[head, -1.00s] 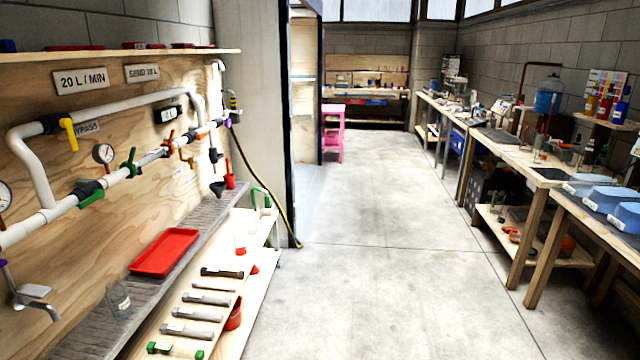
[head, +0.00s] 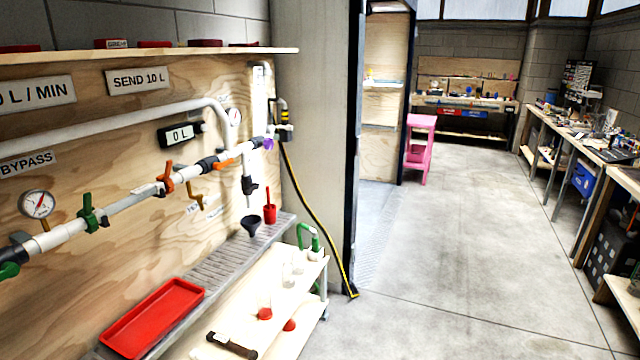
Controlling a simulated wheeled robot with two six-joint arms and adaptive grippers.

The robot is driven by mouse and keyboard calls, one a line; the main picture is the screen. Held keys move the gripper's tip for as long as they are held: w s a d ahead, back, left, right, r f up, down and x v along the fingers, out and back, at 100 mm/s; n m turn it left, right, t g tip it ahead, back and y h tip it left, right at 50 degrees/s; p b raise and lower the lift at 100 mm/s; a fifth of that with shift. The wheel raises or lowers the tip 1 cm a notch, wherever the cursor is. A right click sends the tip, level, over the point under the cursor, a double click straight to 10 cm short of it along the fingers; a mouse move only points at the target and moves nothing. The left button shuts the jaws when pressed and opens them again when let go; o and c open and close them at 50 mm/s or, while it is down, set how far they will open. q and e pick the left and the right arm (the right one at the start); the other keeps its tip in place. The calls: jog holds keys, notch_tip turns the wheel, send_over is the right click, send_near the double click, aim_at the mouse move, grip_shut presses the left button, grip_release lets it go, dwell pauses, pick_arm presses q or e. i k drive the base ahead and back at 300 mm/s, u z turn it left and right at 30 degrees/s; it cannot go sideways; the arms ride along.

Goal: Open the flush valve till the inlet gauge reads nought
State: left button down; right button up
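White pipework runs along the plywood wall at the left. A round gauge (head: 37,204) stands on a brass stem near the left edge, and a second gauge (head: 234,116) is further along. Their needles are too small to read surely, and no inlet label is legible. A small brass valve (head: 194,195) hangs below the pipe, above small tags I cannot read. A drop pipe with a black valve (head: 248,186) hangs above a dark funnel (head: 251,227). I cannot tell which valve is the flush valve. Neither of my grippers is in view.
The pipe carries a green-handled valve (head: 88,213), an orange-handled valve (head: 165,178) and a purple knob (head: 268,144). A display (head: 181,134) reads 0 L. A red tray (head: 152,318) lies on the grey ledge. A yellow-black hose (head: 315,219) reaches the floor. The floor at right is clear.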

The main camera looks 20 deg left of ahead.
aim_at(255, 186)
jog(key=u, duration=0.65)
jog(key=i, duration=1.7)
jog(key=z, duration=0.55)
jog(key=i, duration=0.45)
jog(key=u, duration=2.9)
